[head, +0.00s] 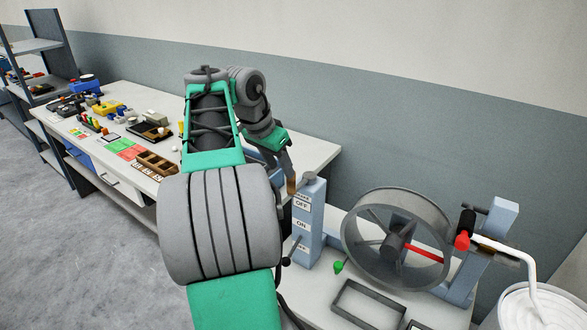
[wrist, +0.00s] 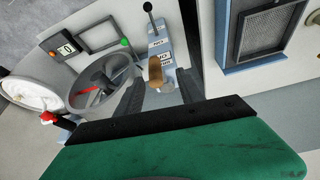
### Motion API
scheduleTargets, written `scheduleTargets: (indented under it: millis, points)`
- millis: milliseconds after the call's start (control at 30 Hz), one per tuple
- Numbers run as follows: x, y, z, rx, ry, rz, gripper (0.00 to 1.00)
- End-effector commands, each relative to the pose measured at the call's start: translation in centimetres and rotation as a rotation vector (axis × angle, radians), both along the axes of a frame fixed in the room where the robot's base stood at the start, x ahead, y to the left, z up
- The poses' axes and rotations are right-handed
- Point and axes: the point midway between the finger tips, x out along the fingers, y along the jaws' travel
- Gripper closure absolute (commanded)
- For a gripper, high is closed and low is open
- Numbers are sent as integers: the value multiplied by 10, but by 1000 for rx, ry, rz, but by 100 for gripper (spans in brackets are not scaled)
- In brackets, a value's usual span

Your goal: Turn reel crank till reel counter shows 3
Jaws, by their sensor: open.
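The reel (head: 392,238) is a grey open drum with one red spoke, on the bench right of my arm; it also shows at left in the wrist view (wrist: 98,84). A crank with a red end (head: 462,241) is at its right side; its red part shows in the wrist view (wrist: 47,118). A small counter (wrist: 66,48) shows one digit, perhaps 0, too small to be sure. My gripper (head: 291,188) is open above the blue switch post (head: 309,225), away from the crank. In the wrist view, a brown piece (wrist: 155,68) appears between the fingers; I cannot tell whether it is held.
The post has OFF and ON labels and a black-knobbed lever (head: 286,262). A green knob (head: 338,266) and a dark frame (head: 368,303) are near the reel. A cluttered table (head: 322,153) is behind my arm.

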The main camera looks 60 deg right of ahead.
Motion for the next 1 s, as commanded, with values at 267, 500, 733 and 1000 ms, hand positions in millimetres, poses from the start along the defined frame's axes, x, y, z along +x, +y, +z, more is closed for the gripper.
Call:
scheduleTargets:
  millis: [267,500,733,1000]
  points:
    - [-20,-24,-29,-3,-10,-81,55]
    - [-25,-38,-63,-5,-9,-78,55]
    - [-25,-41,-68,-5,-12,-77,55]
    - [-25,-41,-68,-5,-12,-76,70]
